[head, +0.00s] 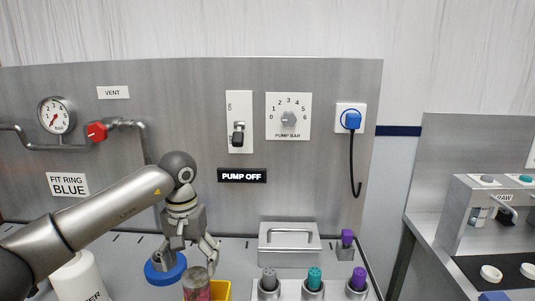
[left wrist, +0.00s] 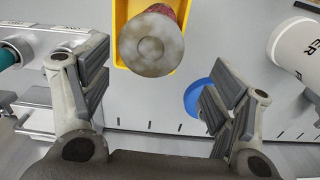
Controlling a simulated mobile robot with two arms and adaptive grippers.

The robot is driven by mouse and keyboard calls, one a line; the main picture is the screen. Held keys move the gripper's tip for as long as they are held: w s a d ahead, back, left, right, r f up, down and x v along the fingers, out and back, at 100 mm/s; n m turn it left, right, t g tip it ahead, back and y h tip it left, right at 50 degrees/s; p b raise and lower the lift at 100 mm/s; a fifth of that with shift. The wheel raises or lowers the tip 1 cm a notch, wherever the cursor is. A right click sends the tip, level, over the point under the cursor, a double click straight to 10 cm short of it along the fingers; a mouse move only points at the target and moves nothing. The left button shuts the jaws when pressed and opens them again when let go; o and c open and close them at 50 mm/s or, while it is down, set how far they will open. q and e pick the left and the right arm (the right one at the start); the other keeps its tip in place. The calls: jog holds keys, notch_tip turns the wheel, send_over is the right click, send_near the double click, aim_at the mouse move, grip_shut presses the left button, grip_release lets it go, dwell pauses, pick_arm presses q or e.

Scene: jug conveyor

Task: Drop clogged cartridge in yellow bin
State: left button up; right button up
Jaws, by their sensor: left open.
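The cartridge (head: 197,287) has a mottled grey end and a reddish body. It also shows in the left wrist view (left wrist: 151,42), end-on and overlapping the yellow bin (left wrist: 120,32). The yellow bin (head: 224,291) is cut off by the lower edge of the head view. I cannot tell whether the cartridge rests inside the bin or is just above it. My left gripper (head: 188,256) is open, with its fingers spread apart and clear of the cartridge. Its fingers (left wrist: 152,92) also show in the left wrist view, with nothing between them. My right gripper is out of view.
A blue ring (head: 166,269) lies behind the cartridge. A white bottle (head: 77,278) stands at left. The back panel carries a gauge, red valve, switch and PUMP OFF sign (head: 242,176).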

pick_arm(q)
notch_tip(320, 180, up, 12)
dwell(0.4)
jog(key=shift+f, duration=0.1)
